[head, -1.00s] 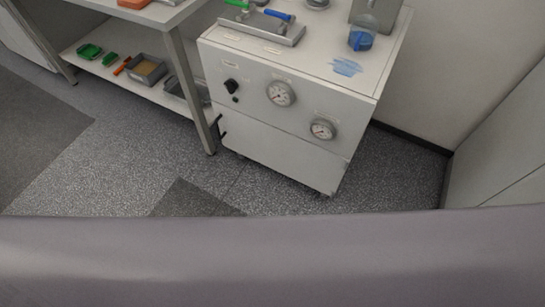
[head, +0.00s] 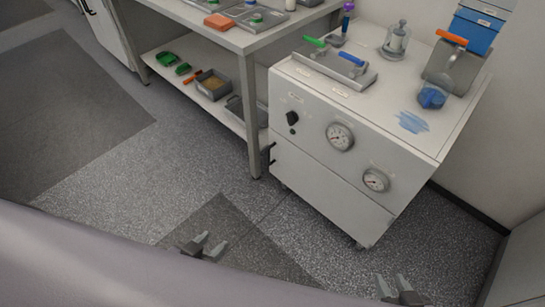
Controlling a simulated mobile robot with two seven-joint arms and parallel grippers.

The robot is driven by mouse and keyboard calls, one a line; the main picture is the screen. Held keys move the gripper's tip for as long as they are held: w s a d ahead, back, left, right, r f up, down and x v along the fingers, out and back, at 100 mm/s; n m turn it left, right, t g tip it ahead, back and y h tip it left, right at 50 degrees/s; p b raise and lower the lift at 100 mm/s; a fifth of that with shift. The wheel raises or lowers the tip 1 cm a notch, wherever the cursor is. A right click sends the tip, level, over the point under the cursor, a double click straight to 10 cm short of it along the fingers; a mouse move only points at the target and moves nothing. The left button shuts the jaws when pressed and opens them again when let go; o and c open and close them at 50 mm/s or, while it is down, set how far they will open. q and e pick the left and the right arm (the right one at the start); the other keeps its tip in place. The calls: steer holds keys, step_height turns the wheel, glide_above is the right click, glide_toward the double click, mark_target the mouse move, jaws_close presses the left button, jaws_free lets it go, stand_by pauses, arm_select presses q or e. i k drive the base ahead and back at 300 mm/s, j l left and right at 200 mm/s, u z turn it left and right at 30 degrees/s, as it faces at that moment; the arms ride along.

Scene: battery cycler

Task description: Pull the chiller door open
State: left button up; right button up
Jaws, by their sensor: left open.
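The chiller is a white cabinet (head: 305,115) with a black knob (head: 292,118) and two round gauges on its front. Its lower front panel, which looks like the door (head: 325,190), sits flush and appears shut. A small black handle (head: 271,155) shows at that panel's left edge. My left gripper (head: 215,241) is open and empty, in front of the cabinet and to the left of the door in the picture. My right gripper (head: 391,279) is at the bottom edge, its fingers apart and nothing between them. Both are clear of the cabinet.
A workbench (head: 245,42) with a lower shelf stands left of the chiller, its leg (head: 251,130) close to the handle. A tray (head: 335,68), a blue cup (head: 432,97) and a blue spill (head: 411,122) are on the chiller top. The floor in front is free.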

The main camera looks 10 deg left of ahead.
mark_target(363, 219)
steer(key=i+j+u, duration=0.2)
steer(key=j, duration=0.35)
steer(key=i+j+u, duration=0.2)
steer(key=i+j, duration=0.25)
steer(key=i+j+u, duration=0.25)
steer(key=j, duration=0.25)
steer(key=i+j, duration=0.05)
steer(key=i, duration=0.05)
